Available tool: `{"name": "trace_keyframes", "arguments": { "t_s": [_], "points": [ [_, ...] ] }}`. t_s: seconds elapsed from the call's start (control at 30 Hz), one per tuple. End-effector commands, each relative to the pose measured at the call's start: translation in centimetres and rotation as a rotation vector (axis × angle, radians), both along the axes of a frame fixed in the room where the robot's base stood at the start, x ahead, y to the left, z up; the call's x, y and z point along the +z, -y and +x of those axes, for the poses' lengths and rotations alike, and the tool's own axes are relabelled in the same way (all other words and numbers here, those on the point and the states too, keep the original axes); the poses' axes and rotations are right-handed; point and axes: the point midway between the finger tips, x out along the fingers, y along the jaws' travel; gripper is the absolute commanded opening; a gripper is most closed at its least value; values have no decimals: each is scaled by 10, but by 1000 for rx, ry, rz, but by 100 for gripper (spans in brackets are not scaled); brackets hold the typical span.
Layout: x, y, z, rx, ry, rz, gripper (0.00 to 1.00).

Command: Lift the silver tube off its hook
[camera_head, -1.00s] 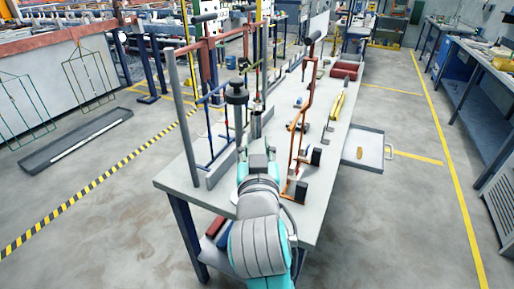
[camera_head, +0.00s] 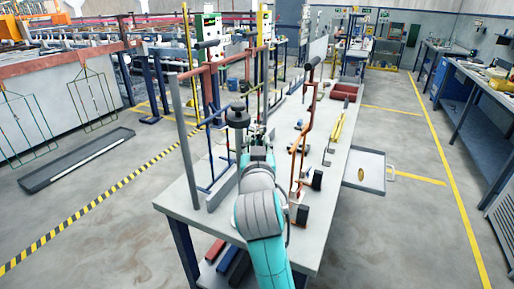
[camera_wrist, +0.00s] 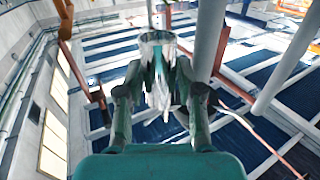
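In the wrist view a shiny silver cylinder (camera_wrist: 158,39), which looks like the silver tube, stands between the two fingers of my gripper (camera_wrist: 159,80). Its rim faces me and its lower body shows bright streaks. The fingertips are apart, one on each side of it. I cannot tell whether they touch it. The hook is not clear in this view. In the head view my gripper (camera_head: 258,135) is over the table, between the rack and the orange-brown stand. My arm hides part of it, and the tube cannot be made out there.
The rack's grey post (camera_head: 186,145) rises left of my arm. A dark-knobbed object (camera_head: 238,116) is close on the left. The orange-brown stand (camera_head: 300,160) is close on the right. A pale upright tube (camera_wrist: 208,40) is just right of the fingers. Bare table (camera_head: 185,205) shows at front left.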

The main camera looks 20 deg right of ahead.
Motion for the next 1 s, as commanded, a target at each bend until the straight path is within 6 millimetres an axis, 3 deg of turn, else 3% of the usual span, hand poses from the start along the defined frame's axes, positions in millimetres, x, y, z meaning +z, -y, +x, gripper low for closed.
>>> {"name": "trace_keyframes", "arguments": {
  "t_s": [0.13,0.27,0.3,0.33,0.37,0.47,1.0],
  "points": [
    [0,0,0,0,0,0,37],
    [0,0,0,0,0,0,4],
    [0,0,0,0,0,0,0],
    [0,0,0,0,0,0,0],
    [0,0,0,0,0,0,24],
    [0,0,0,0,0,0,0],
    [8,2,-3,0,0,0,0]
  ]
}}
